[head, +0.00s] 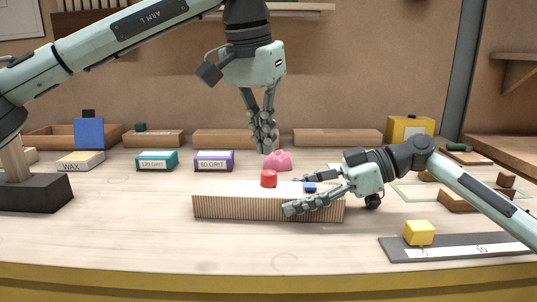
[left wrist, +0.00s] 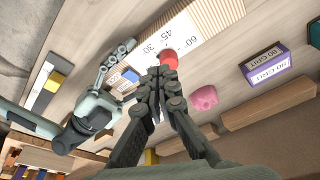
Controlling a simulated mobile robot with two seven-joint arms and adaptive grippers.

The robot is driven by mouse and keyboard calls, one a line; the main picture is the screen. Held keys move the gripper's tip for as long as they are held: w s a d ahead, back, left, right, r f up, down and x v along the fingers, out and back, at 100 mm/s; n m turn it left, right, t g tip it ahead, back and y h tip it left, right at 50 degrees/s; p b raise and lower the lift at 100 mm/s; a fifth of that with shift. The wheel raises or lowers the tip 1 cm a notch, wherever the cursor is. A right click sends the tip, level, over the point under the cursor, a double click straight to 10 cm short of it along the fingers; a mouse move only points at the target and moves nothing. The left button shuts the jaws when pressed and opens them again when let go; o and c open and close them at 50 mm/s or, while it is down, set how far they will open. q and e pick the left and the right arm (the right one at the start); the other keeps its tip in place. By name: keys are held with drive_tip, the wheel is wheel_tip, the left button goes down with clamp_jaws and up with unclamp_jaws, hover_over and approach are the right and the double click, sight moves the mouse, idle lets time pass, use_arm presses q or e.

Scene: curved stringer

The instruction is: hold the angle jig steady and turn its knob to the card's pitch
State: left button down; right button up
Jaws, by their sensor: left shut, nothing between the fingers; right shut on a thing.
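The angle jig (head: 225,208) is a long ribbed block lying on the bench. Its white top scale (left wrist: 196,25) shows 30°, 45° and 60° in the left wrist view. The red knob (head: 268,179) stands on its top; it also shows in the left wrist view (left wrist: 168,56). My left gripper (head: 264,148) is shut and empty above the knob, apart from it in the head view. My right gripper (head: 290,194) is shut on the jig's right part, one finger across the front face. A small blue piece (head: 310,187) sits near its fingers. I cannot make out a pitch card.
A pink lump (head: 278,160) lies behind the jig. Grit boxes (head: 213,161) and a wax block (head: 80,161) stand behind left. A yellow cube (head: 419,232) sits on a dark scale strip (head: 460,246) at front right. The bench in front of the jig is clear.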

sight(269, 178)
use_arm(q)
drive_tip(key=shift+w+a+f, duration=0.25)
drive_tip(key=shift+a+f, duration=0.1)
drive_tip(key=shift+f, duration=0.65)
drive_tip(key=shift+w+a+f, duration=0.25)
drive_tip(key=shift+a+f, duration=0.1)
drive_tip(key=shift+f, duration=0.65)
drive_tip(key=shift+w+a+f, duration=0.25)
drive_tip(key=shift+a+f, duration=0.1)
drive_tip(key=shift+f, duration=0.65)
drive_tip(key=shift+w+d, duration=0.15)
drive_tip(key=shift+d, duration=0.1)
